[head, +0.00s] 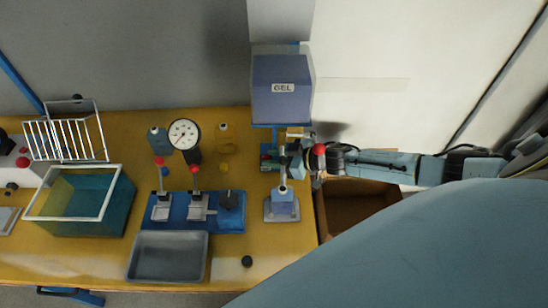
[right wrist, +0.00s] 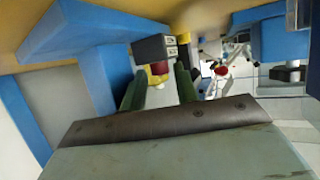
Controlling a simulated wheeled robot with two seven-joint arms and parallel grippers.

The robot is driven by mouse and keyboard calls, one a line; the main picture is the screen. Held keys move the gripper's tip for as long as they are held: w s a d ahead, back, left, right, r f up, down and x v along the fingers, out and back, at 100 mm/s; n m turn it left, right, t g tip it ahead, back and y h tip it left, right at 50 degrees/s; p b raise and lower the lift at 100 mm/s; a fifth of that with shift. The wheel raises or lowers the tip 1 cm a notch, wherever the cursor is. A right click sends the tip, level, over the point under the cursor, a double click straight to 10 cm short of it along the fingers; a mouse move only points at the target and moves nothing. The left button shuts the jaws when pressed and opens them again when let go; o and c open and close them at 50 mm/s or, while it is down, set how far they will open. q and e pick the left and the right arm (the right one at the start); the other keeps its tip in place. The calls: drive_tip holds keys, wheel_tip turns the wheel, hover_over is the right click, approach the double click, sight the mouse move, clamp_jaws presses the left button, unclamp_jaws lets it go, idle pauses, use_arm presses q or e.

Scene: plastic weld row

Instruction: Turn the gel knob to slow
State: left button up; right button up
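The gel unit is a blue-grey box (head: 282,88) labelled GEL at the back of the table in the head view. In the right wrist view a dark block (right wrist: 154,47) with small pale labels carries a small red and yellow knob (right wrist: 158,69). My right gripper (right wrist: 159,84) has its two green fingers apart, with the knob showing between or just beyond their tips. I cannot tell whether they touch it. In the head view my right gripper (head: 294,152) is below the GEL box, and the knob is hidden there. My left gripper is not in view.
A blue-grey stand (head: 282,207) is just in front of the right gripper. A cardboard box (head: 355,204) lies under my right arm. A dial gauge (head: 184,134), blue fixture (head: 179,224), grey tray (head: 168,256) and teal tank (head: 84,222) stand farther left.

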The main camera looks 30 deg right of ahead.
clamp_jaws()
drive_tip(key=shift+w+d+n+g+y+b, duration=0.1)
drive_tip(key=shift+w+n+g+y+b, duration=0.1)
drive_tip(key=shift+n+g+y+b, duration=0.45)
drive_tip(key=shift+p, duration=0.35)
unclamp_jaws()
drive_tip(key=shift+s+t, duration=0.1)
drive_tip(key=shift+t, duration=0.25)
